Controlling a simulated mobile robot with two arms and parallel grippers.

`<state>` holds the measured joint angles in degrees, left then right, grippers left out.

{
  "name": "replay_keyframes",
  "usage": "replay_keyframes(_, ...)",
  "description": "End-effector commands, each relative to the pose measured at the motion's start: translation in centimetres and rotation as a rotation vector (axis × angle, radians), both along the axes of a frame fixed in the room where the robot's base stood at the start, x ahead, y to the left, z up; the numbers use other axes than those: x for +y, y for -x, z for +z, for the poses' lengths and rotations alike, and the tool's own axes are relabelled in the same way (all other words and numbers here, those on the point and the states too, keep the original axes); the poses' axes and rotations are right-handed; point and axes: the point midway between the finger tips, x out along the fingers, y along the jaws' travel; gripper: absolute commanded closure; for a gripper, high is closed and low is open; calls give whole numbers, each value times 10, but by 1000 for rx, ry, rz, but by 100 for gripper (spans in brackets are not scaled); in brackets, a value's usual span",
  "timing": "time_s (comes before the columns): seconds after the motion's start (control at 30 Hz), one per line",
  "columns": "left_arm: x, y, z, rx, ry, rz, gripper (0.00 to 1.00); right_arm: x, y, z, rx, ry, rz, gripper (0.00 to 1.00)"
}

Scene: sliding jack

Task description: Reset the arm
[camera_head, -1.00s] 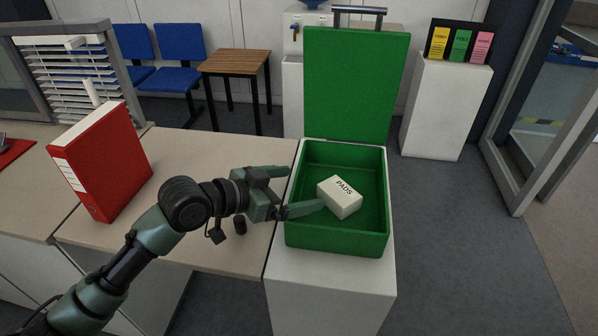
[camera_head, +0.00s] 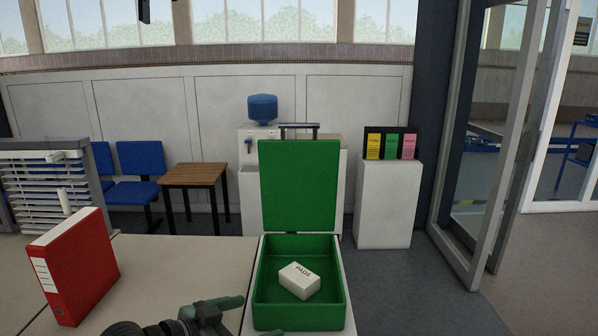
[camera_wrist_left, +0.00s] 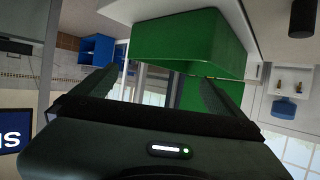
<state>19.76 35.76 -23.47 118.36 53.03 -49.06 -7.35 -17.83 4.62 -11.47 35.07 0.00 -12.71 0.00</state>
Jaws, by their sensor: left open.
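My left gripper (camera_head: 256,318) is at the bottom edge of the head view, by the near left corner of the open green case (camera_head: 258,284). Its jaws are apart with nothing between them. The lower finger is mostly cut off by the frame. In the left wrist view the two fingers (camera_wrist_left: 160,78) stand wide apart, with the green case (camera_wrist_left: 190,40) beyond them. A white box marked PADS (camera_head: 299,281) lies in the case, clear of the fingers. My right gripper is not in view.
The case stands on a white block, its lid (camera_head: 299,186) upright. A red binder (camera_head: 75,265) stands on the beige desk (camera_head: 165,262) at left. A wooden table (camera_head: 194,176), blue chairs (camera_head: 139,160) and a white stand (camera_head: 386,205) are behind. Floor right of the case is clear.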

Motion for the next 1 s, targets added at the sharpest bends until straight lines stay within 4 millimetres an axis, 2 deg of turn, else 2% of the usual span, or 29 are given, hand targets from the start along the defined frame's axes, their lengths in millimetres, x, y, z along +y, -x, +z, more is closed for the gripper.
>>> replay_keyframes(0.03,0,0,0,0,0,0,0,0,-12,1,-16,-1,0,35)
replay_keyframes(0.1,-2,4,-7,12,-5,2,0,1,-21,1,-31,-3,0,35)
replay_keyframes(0.37,-4,28,-40,74,-47,27,0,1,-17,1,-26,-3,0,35)
replay_keyframes(0.53,-2,52,-71,138,-89,62,0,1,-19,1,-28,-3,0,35)
replay_keyframes(0.77,14,107,-126,289,-174,171,0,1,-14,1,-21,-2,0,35)
replay_keyframes(0.9,35,151,-159,413,-240,273,0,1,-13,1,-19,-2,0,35)
replay_keyframes(1.0,52,182,-177,498,-285,347,0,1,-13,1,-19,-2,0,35)
